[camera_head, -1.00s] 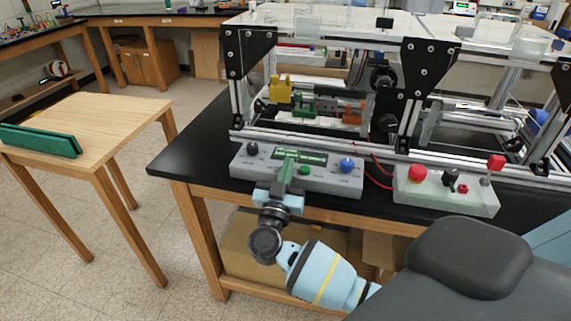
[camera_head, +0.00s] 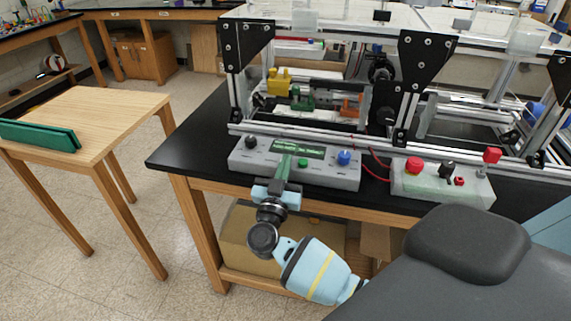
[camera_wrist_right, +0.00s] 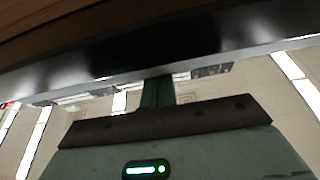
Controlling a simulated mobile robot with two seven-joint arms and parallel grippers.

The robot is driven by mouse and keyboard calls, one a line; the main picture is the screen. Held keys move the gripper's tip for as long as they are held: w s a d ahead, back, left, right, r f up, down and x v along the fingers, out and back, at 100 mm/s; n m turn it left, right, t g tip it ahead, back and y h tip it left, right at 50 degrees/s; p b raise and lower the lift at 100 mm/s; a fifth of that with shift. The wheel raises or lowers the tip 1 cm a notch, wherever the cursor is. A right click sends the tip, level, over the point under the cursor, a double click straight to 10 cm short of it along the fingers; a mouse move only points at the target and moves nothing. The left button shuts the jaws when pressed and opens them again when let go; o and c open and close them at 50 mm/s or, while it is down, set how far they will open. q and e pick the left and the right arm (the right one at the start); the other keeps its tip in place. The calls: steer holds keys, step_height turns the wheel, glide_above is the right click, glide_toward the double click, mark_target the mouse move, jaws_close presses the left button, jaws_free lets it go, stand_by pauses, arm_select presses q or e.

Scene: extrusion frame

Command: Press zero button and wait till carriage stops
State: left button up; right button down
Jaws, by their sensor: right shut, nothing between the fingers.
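The grey control box (camera_head: 325,175) stands at the front edge of the black bench. It has a display (camera_head: 310,152) with lines of text, a black knob (camera_head: 250,142), a green button (camera_head: 302,162) and a blue knob (camera_head: 344,157). My right gripper (camera_head: 284,163) is shut and empty, its green fingers over the front of the box, left of the green button. The fingers hide part of the panel, and I cannot tell whether they touch it. They also show in the right wrist view (camera_wrist_right: 157,92). Behind, the frame holds yellow (camera_head: 279,82), green (camera_head: 302,99) and orange (camera_head: 350,106) parts. My left gripper is not in view.
A second grey box (camera_head: 440,186) with a red button (camera_head: 414,164) and switches sits to the right. The metal extrusion frame (camera_head: 300,135) rises close behind both boxes. A wooden table (camera_head: 110,110) with a green object (camera_head: 40,135) is at left, with open floor between.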

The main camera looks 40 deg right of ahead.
step_height(320, 180, up, 5)
steer(key=p, duration=0.3)
steer(key=shift+r+p, duration=0.15)
steer(key=shift+p, duration=0.25)
arm_select(q)
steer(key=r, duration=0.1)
steer(key=b, duration=0.1)
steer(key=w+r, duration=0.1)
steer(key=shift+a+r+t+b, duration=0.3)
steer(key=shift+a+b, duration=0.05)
arm_select(e)
steer(key=f+v, duration=0.1)
steer(key=v, duration=0.9)
steer(key=shift+f, duration=0.1)
